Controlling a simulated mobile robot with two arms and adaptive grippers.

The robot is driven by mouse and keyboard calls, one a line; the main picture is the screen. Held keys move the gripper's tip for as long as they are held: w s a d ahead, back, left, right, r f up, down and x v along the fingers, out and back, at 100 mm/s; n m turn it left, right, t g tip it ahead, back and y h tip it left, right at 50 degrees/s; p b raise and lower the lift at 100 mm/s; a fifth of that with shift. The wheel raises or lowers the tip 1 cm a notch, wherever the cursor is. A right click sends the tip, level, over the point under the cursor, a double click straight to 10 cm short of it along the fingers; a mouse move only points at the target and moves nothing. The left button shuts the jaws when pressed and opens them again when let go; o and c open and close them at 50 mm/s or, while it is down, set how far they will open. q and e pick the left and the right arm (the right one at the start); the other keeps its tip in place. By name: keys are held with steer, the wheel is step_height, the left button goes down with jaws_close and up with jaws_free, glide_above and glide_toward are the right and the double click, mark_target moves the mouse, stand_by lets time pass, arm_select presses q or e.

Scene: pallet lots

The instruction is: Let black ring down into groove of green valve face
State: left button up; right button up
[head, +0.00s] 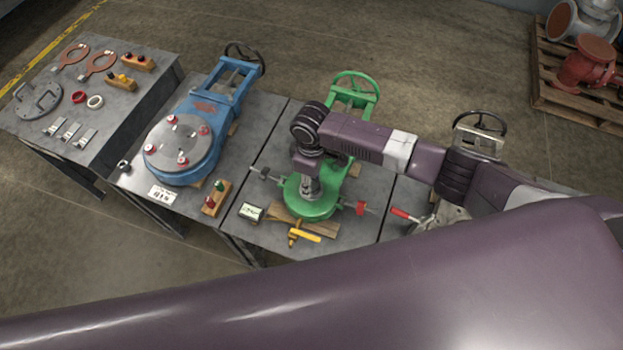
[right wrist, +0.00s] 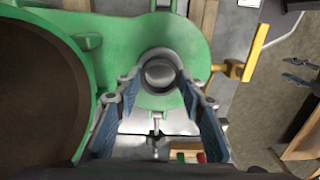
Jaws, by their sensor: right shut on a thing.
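The green valve (head: 323,204) lies on the middle-right table, its handwheel (head: 355,88) toward the back. My right gripper (head: 311,186) points down over its front, round end. In the right wrist view, the right gripper (right wrist: 160,84) has its two fingers apart, with a thin dark ring (right wrist: 160,51) between their tips, around a grey round centre. The green face (right wrist: 195,38) spreads around it. The groove is hidden, and I cannot tell whether the ring touches the face. My left gripper is not in view.
Rods with a red end (head: 361,208) stick out beside the green valve. A yellow-handled tool (head: 305,235) lies at its front. A blue valve (head: 213,125) stands left. A wooden block with coloured knobs (head: 216,198) lies between the valves.

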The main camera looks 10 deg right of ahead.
steer(key=shift+p, duration=0.55)
stand_by(0.8)
steer(key=shift+f+b, duration=0.45)
steer(key=shift+f, duration=0.35)
steer(key=shift+p, duration=0.3)
stand_by(0.4)
steer(key=o, duration=1.2)
steer(key=shift+o, duration=0.2)
steer(key=shift+r, duration=0.15)
step_height(320, 180, up, 12)
